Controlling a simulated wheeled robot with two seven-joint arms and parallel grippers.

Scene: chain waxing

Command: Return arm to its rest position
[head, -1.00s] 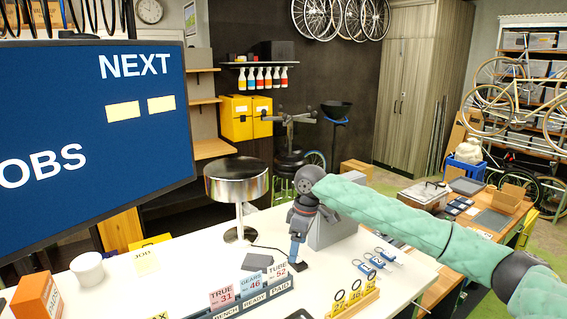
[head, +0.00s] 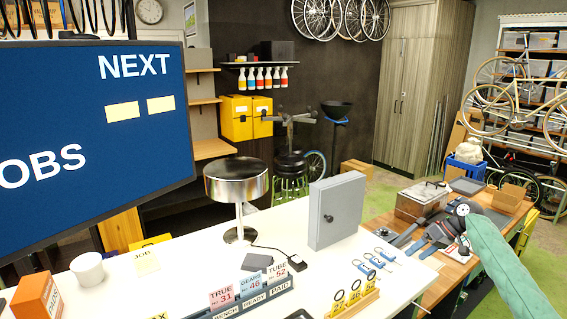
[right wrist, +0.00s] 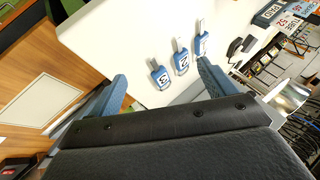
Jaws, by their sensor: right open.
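My right arm with its green padded sleeve (head: 490,255) comes in from the right edge. My right gripper (head: 408,243) is at the right end of the white counter, by the wooden bench, with its fingers pointing left. In the right wrist view the blue fingers (right wrist: 163,88) stand wide apart with nothing between them. Three blue tags (head: 373,261) lie on the counter beyond the fingers; they also show in the right wrist view (right wrist: 182,62). My left gripper is not in view.
A grey cabinet (head: 338,213) stands on the white counter (head: 200,260). Card holders (head: 250,290) and a yellow number stand (head: 354,297) are at the front.

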